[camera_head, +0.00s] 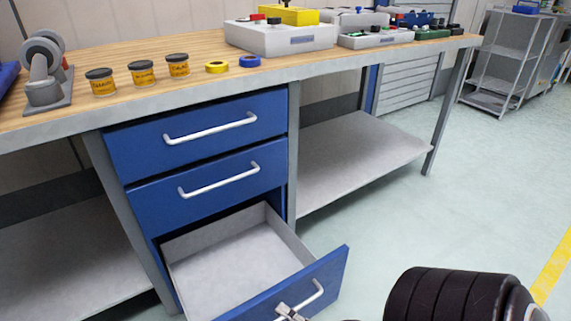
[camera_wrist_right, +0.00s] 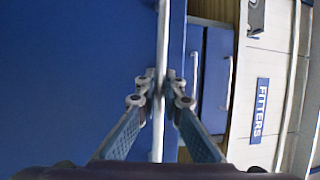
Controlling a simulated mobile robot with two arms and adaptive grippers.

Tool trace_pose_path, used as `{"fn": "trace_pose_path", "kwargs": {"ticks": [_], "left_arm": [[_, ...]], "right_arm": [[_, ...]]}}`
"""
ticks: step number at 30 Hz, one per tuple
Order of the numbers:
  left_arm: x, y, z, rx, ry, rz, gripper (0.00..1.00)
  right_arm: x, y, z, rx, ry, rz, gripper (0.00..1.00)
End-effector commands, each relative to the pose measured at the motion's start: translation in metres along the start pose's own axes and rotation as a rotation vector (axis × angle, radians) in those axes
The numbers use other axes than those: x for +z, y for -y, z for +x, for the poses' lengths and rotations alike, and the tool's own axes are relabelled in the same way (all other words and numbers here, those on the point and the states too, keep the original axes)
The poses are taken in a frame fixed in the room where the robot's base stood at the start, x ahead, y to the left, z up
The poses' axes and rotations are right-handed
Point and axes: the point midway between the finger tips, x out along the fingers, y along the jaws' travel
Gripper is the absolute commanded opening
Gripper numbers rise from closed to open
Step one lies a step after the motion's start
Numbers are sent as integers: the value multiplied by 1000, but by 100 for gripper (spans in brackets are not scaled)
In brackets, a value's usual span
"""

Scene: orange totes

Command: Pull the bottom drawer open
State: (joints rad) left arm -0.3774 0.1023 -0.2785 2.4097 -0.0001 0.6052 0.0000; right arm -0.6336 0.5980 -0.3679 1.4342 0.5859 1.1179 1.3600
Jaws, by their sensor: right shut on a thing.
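The bottom drawer (camera_head: 280,288) of the blue cabinet is pulled well out, and its empty grey inside shows in the head view. Its metal handle (camera_head: 319,290) is on the blue front at the bottom of the picture. My right gripper (camera_head: 288,312) is at the handle, mostly cut off by the lower edge. In the right wrist view the fingers of my right gripper (camera_wrist_right: 161,88) are closed on the handle bar (camera_wrist_right: 162,40), one on each side. My left gripper does not show.
Two shut blue drawers, a top one (camera_head: 200,130) and a middle one (camera_head: 215,185), are above. The wooden workbench (camera_head: 130,62) carries cans, tape rolls and boxes. Lower shelves (camera_head: 350,150) flank the cabinet. The floor (camera_head: 440,215) at right is clear.

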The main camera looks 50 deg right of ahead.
Motion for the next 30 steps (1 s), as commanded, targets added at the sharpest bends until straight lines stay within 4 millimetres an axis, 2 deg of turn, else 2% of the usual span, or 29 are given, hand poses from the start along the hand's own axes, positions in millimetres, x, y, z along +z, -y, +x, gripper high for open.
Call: {"fn": "trace_pose_path", "kwargs": {"ticks": [3, 4, 9, 19, 23, 30], "left_arm": [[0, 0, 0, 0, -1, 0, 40], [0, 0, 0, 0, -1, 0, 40], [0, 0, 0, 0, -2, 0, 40], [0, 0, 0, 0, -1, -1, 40], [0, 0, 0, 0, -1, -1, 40], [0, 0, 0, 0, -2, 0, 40]], "right_arm": [[0, 0, 0, 1, 1, 0, 0], [0, 0, 0, 2, 1, 0, 8], [0, 0, 0, 1, 0, 0, 26], [0, -1, -4, 3, 0, 0, 26], [0, -2, -20, 6, 0, -1, 26], [0, -2, -72, 6, 0, 0, 26]]}}
